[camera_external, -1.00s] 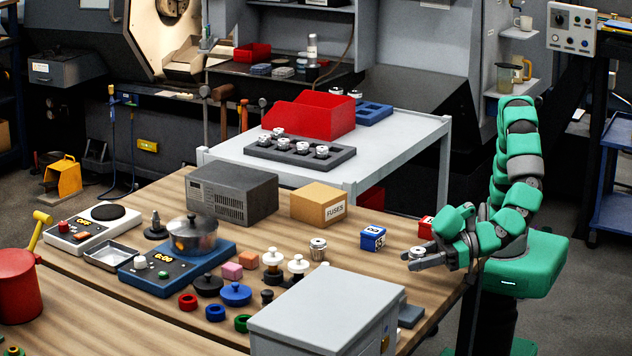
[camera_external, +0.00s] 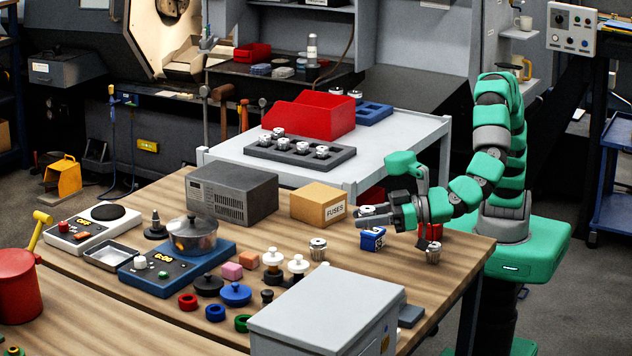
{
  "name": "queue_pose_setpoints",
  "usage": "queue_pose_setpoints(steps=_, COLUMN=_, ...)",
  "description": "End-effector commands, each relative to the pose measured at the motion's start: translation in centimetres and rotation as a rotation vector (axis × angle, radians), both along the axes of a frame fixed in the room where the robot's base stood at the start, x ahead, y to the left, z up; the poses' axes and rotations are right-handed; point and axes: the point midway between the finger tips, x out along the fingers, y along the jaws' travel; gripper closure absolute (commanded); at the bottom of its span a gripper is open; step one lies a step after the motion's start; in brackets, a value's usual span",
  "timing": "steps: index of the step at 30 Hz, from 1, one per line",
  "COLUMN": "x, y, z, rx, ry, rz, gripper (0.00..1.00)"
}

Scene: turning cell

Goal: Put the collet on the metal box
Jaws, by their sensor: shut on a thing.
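My gripper (camera_external: 372,216) is held sideways above the table's right part, in front of the fuse box and just over the blue box. It is shut on a small silvery piece (camera_external: 366,209) that looks like a collet, partly hidden by the fingers. Another silvery collet (camera_external: 433,253) stands upright on the wood near the right edge, below my wrist. A similar one (camera_external: 318,249) stands near the table's middle. The light grey metal box (camera_external: 325,300) is at the front, with a flat, bare top, apart from my gripper.
A blue box (camera_external: 372,239) and a red box (camera_external: 431,232) sit close under my arm. The cardboard FUSES box (camera_external: 318,204) and a dark grey instrument (camera_external: 232,193) stand behind. Knobs, rings and a pot (camera_external: 192,237) crowd the left. Wood is clear around the middle collet.

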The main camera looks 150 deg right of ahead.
Motion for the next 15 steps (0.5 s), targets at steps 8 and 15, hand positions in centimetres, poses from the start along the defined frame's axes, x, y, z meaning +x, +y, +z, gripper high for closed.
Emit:
queue_pose_setpoints(steps=8, x=-4.1, y=-11.6, z=1.4, rx=-0.002, ry=0.005, rz=-0.170, gripper=0.90)
queue_pose_setpoints(steps=15, x=-9.0, y=-20.3, z=2.4, rx=0.000, ry=0.003, rz=-0.307, gripper=0.90)
